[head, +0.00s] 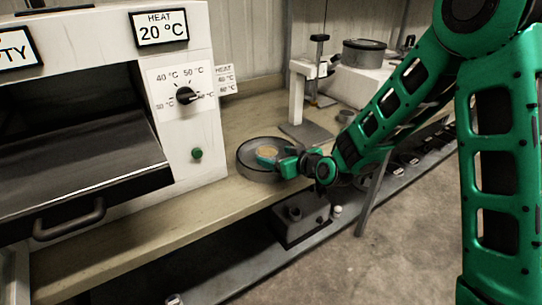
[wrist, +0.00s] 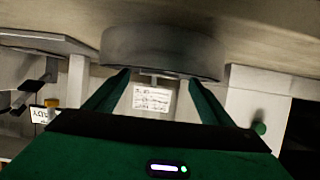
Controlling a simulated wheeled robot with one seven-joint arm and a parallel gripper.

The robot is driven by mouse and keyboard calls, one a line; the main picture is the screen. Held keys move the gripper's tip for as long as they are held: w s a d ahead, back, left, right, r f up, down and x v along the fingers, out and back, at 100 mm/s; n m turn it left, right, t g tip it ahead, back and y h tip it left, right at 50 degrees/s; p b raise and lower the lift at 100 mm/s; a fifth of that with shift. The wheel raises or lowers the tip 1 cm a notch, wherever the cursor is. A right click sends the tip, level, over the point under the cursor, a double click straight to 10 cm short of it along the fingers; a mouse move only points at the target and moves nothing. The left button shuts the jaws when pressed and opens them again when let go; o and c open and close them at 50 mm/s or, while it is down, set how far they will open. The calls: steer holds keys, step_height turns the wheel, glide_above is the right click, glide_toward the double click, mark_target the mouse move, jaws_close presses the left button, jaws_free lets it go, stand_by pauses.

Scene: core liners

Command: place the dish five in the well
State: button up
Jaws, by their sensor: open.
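A round grey dish-like vessel (head: 246,167) with a raised rim and a tan inner patch sits on the bench, right of the heater. It also shows large at the top of the wrist view (wrist: 160,50). I see no number on it, so I cannot tell whether it is dish five or the well. My green gripper (head: 273,158) is at the vessel's right side, its fingers reaching over the rim in the head view. In the wrist view the fingers (wrist: 159,78) are spread apart, with nothing clearly held between them. I cannot tell whether they touch the vessel.
The white heater (head: 208,130) stands left, reading 20 °C, with a dial (head: 186,96), a green button (head: 197,153) and a lowered dark door (head: 85,185). A white stand (head: 297,97) and a lidded round pot (head: 364,53) are behind. A dark box (head: 300,218) sits on the lower shelf.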

steer(key=v, duration=0.5)
steer(key=shift+s+d+r, duration=0.15)
steer(key=shift+s+d, duration=0.1)
steer(key=shift+s, duration=0.1)
steer(key=s+d+m+g+h, duration=0.2)
steer(key=s+d, duration=0.2)
steer(key=d, duration=0.5)
steer(key=s+d+r+m+g+h, duration=0.1)
steer(key=s+d+m+g+h, duration=0.15)
steer(key=s+d, duration=0.45)
steer(key=s+d+m+g+h, duration=0.1)
steer(key=s+d+h, duration=0.15)
steer(key=d, duration=0.95)
steer(key=s+d+r+m+g, duration=0.1)
steer(key=s+d+m+g, duration=0.2)
steer(key=s, duration=0.9)
steer(key=s+d+r+m+g, duration=0.2)
steer(key=s+d+m+g, duration=0.1)
steer(key=s, duration=0.8)
steer(key=d+m, duration=0.1)
steer(key=d, duration=0.1)
steer(key=shift+s+d+r+m, duration=0.3)
steer(key=shift+s+d+m, duration=0.05)
steer(key=shift+s, duration=0.05)
